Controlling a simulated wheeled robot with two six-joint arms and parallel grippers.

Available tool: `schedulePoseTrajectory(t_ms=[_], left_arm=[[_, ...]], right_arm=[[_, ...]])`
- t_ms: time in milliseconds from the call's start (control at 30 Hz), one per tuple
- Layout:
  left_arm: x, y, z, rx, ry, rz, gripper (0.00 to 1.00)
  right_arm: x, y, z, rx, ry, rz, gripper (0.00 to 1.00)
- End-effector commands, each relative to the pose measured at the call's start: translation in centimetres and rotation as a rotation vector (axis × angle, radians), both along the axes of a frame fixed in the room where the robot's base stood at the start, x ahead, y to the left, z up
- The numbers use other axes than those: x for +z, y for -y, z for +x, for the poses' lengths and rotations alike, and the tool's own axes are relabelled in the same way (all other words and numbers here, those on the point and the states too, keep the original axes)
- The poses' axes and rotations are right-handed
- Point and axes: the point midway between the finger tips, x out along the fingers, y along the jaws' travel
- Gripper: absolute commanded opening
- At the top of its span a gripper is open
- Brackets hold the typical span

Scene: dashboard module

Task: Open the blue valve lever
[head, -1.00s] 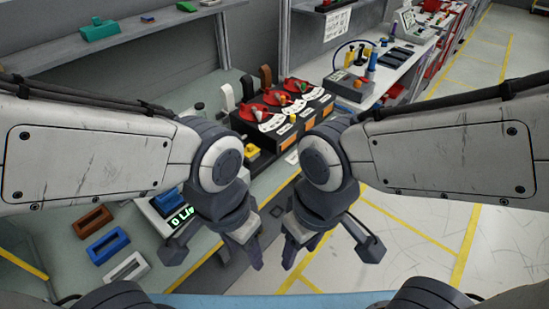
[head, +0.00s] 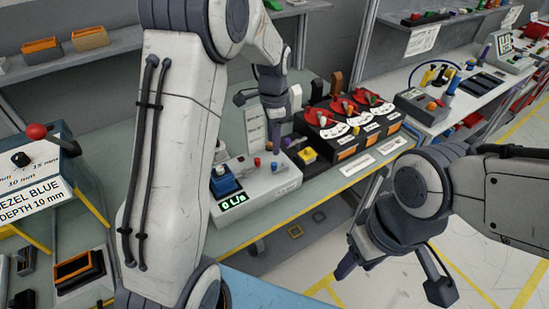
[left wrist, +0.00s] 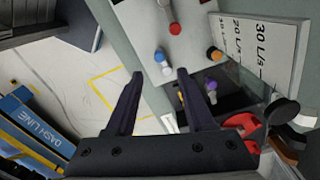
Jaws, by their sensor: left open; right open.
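A red lever (left wrist: 175,28) is close by. My left gripper (head: 276,138) is open above the back of the module; the left wrist view shows its two dark fingers (left wrist: 160,76) apart and empty. Whether they touch the lever cannot be told. My right gripper (head: 394,275) is open and empty over the floor.
A black box with red rotary handles (head: 342,105) stands right of the module. A yellow button (head: 307,156) and a purple-tipped lever (left wrist: 211,86) are nearby. A flow-scale card (left wrist: 258,45) stands behind. A blue panel with a red knob (head: 37,132) is at left.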

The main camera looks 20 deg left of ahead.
Motion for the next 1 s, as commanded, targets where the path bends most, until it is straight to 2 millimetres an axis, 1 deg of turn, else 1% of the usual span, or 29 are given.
schedulePoseTrajectory(t_ms=[33, 200, 400, 500, 600, 833, 867, 900, 967, 1000], left_arm=[[-0.9, 0.1, -0.2, -0.001, -0.007, 0.0, 0.54], [-4.2, 0.1, -0.2, 0.0, -0.006, 0.0, 0.54], [-7.0, 0.1, -0.1, 0.0, -0.002, 0.0, 0.54], [-7.8, 0.1, -0.1, 0.0, -0.001, -0.001, 0.54], [-8.1, 0.1, -0.1, 0.001, 0.0, 0.0, 0.54], [-8.2, 0.1, -0.1, 0.001, 0.001, -0.001, 0.54], [-8.2, 0.1, -0.1, 0.001, 0.001, -0.001, 0.42], [-8.2, 0.1, -0.1, 0.001, 0.001, -0.001, 0.27], [-8.2, 0.1, -0.1, 0.001, 0.001, -0.001, 0.04], [-8.2, 0.1, -0.1, 0.001, 0.001, -0.001, 0.0]], right_arm=[[0.4, 0.0, 0.0, 0.0, 0.0, 0.0, 0.54], [1.1, 0.0, 0.0, -0.001, 0.0, 0.0, 0.54], [1.7, 0.0, 0.0, -0.001, 0.0, 0.0, 0.54], [1.8, 0.0, 0.0, -0.001, 0.0, 0.0, 0.54], [1.9, 0.0, 0.0, -0.001, 0.0, 0.0, 0.54], [1.8, 0.0, 0.0, -0.001, 0.0, 0.0, 0.54], [1.8, 0.0, 0.0, -0.001, 0.0, 0.0, 0.54], [1.8, 0.0, 0.0, -0.001, 0.0, 0.0, 0.54], [1.8, 0.0, 0.0, -0.001, 0.0, 0.0, 0.54], [1.8, 0.0, 0.0, -0.001, 0.0, 0.0, 0.54]])
